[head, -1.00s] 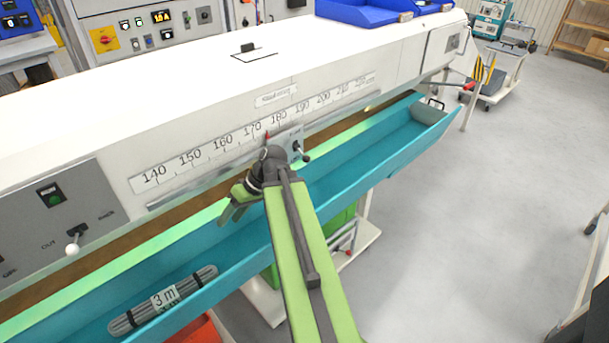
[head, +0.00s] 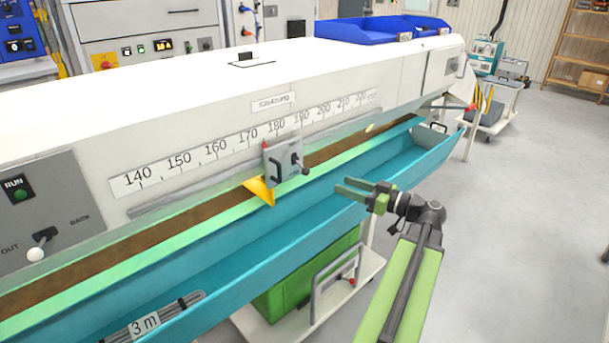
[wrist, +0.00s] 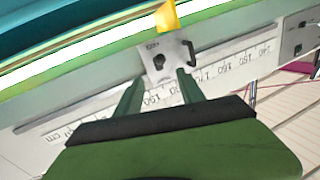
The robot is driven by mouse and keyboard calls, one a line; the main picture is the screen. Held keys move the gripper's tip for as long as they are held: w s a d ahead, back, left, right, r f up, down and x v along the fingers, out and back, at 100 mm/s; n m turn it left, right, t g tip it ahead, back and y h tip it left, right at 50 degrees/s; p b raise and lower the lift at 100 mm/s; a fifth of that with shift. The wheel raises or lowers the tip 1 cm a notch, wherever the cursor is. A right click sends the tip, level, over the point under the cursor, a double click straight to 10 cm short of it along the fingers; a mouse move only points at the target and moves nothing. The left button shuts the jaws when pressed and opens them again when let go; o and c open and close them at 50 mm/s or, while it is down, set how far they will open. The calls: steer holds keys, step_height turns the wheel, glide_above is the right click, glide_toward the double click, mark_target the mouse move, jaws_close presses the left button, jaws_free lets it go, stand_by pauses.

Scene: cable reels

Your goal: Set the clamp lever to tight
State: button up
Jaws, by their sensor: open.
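The clamp lever (head: 299,164) is a small black lever with a round knob on the grey carriage plate (head: 274,170); its knob points down and to the right. In the wrist view, the plate (wrist: 153,53) appears upside down with the dark lever hub (wrist: 159,62) on it, just beyond the fingertips. The plate's label is too small to read. My gripper (head: 342,186) is open and empty, to the right of the lever and apart from it in the head view. Its two green fingers (wrist: 159,77) spread below the plate in the wrist view.
A black handle (head: 274,170) and a yellow pointer (head: 262,191) are on the carriage. A printed scale (head: 200,157) runs along the machine. A teal trough (head: 240,232) holds a 3 m cable bundle (head: 150,320). A green bin (head: 300,285) stands below.

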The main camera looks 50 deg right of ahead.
mark_target(306, 172)
steer(key=w+a, duration=0.1)
steer(key=w, duration=0.8)
steer(key=w+a, duration=0.1)
steer(key=w, duration=0.4)
steer(key=shift+w+a, duration=0.2)
steer(key=shift+a, duration=0.15)
